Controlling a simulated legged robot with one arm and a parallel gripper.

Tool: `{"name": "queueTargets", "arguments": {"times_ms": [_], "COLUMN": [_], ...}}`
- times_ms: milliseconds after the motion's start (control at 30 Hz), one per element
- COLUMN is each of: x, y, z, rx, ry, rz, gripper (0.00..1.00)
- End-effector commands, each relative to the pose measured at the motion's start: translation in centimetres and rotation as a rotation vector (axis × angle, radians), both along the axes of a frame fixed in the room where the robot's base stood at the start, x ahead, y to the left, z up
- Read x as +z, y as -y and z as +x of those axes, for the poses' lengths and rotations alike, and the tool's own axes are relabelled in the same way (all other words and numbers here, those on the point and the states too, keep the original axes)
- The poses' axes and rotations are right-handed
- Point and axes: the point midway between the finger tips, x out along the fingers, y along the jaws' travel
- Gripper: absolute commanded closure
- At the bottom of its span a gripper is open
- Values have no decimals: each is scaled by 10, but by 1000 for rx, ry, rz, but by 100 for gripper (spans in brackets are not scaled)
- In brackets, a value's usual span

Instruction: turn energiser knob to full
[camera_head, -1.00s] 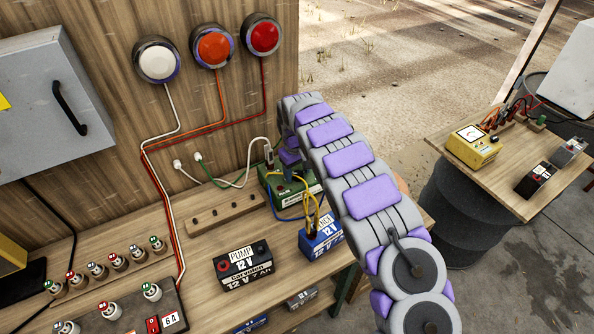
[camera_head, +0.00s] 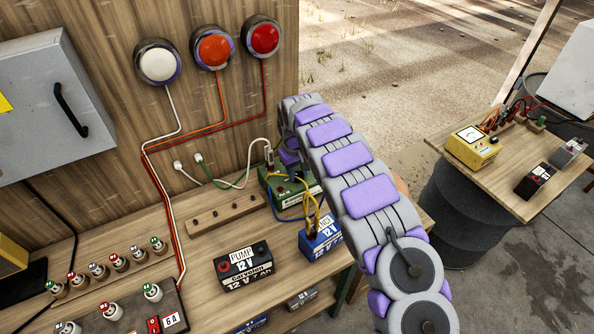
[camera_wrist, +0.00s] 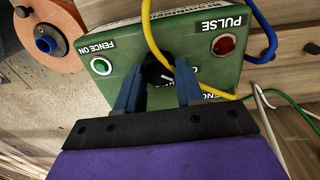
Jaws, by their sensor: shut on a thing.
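The green energiser (camera_head: 277,185) stands at the back of the bench, partly behind my arm in the head view. My gripper (camera_wrist: 158,85) is shut on the knob, one blue finger on each side. Its label is partly hidden by the fingers, so I cannot read the knob's setting. The head view hides my gripper behind the arm.
A yellow cable (camera_wrist: 158,40) crosses the energiser face close to the knob. A blue battery (camera_head: 321,238) and a black "PUMP" battery (camera_head: 243,264) stand in front on the bench. A wooden socket strip (camera_head: 225,212) lies to the left. An orange reel (camera_wrist: 50,38) is beside the energiser.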

Motion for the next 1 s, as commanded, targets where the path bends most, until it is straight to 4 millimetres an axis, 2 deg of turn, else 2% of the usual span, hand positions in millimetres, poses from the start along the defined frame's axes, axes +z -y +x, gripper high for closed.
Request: {"name": "queueTargets", "arguments": {"times_ms": [267, 1000], "x": [1, 0], "y": [-1, 0], "z": [-1, 0], "rx": [-206, -909], "ry": [-5, -3], "rz": [-3, -5], "gripper": [93, 93]}}
